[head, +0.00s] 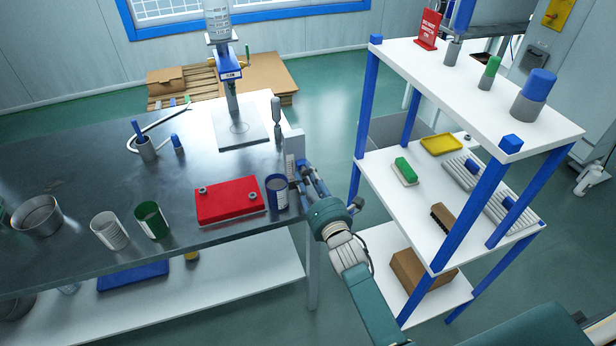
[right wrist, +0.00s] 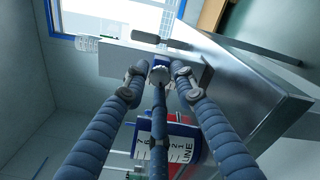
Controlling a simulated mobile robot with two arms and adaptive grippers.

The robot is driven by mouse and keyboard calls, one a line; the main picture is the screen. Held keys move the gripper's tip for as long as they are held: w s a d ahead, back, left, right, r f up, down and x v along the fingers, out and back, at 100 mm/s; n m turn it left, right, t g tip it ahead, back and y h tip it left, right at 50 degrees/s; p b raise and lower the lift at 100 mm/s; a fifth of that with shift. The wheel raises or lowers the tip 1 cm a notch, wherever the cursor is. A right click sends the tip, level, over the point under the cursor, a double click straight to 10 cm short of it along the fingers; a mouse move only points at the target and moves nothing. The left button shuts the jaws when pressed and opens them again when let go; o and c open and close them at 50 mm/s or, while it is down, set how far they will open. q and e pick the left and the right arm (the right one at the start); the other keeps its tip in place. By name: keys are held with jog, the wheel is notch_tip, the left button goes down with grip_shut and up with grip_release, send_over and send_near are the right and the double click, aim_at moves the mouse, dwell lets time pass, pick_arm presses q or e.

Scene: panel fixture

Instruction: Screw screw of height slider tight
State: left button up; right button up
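A pale grey upright block (head: 294,148), which seems to be the height slider's stand, is at the right end of the dark table. It also shows in the right wrist view (right wrist: 112,57). A small round pale knob (right wrist: 160,74), apparently the screw, is on a blue part in front of the block. My right gripper (head: 298,180) is at the block's right side. In the right wrist view its three fingers (right wrist: 158,78) point at the knob, with the outer fingertips on either side. Whether they touch it is unclear; the middle finger hides part of it. My left gripper is not in view.
A blue cup (head: 277,192) with a printed scale stands close to my right gripper, beside a red box (head: 229,200). A grey-handled tool (head: 276,112) stands behind the block. A white shelf rack (head: 485,95) with blue posts is to the right, across a gap.

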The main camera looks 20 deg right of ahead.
jog(key=c, duration=0.4)
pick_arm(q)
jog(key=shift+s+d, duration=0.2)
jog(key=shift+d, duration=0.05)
pick_arm(e)
grip_shut()
jog(key=shift+m, duration=0.3)
